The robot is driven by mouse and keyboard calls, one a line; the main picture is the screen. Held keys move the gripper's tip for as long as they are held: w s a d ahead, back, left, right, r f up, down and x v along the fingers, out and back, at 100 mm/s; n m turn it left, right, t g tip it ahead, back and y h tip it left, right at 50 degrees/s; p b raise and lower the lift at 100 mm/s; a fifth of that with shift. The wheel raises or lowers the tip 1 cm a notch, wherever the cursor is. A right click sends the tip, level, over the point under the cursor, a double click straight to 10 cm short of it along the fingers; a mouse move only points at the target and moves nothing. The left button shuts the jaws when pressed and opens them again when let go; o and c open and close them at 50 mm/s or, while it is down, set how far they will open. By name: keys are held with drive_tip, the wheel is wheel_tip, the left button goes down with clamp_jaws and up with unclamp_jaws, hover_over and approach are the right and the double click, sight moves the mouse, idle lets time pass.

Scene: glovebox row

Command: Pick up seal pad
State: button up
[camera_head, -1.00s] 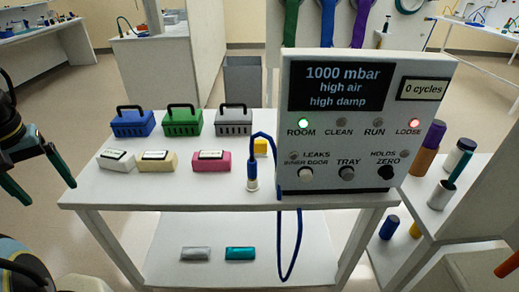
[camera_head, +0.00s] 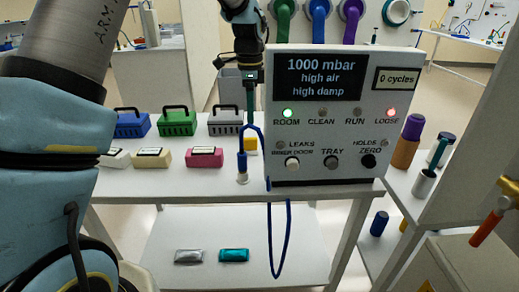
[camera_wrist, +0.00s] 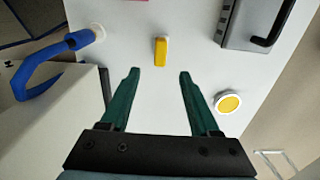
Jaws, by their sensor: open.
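My gripper (camera_head: 250,121) is open and empty above the table, beside the control box; it also shows in the wrist view (camera_wrist: 160,72). A small yellow block (camera_wrist: 162,52) lies just beyond the fingertips in the wrist view, apart from them; in the head view the block (camera_head: 251,145) is partly covered. A round yellow disc with a white rim (camera_wrist: 229,103) lies right of the fingers in the wrist view and is not seen in the head view. I cannot tell for certain which of these is the seal pad.
The control box (camera_head: 330,110) stands close to my gripper. A blue hose (camera_wrist: 40,74) ends in a fitting nearby. Blue, green and grey baskets (camera_head: 227,122) and pink, cream and white labelled blocks (camera_head: 205,157) stand to the left. Silver and teal packs (camera_head: 233,255) lie on the lower shelf.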

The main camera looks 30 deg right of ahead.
sight(250, 138)
wheel_tip(250, 138, down, 4)
drive_tip(key=shift+s+r+p, duration=0.1)
drive_tip(key=shift+p, duration=0.25)
drive_tip(key=shift+a+f+p, duration=0.15)
drive_tip(key=shift+f+p, duration=1.1)
drive_tip(key=shift+f, duration=1.75)
drive_tip(key=shift+c, duration=0.3)
clamp_jaws()
drive_tip(key=shift+w, duration=0.2)
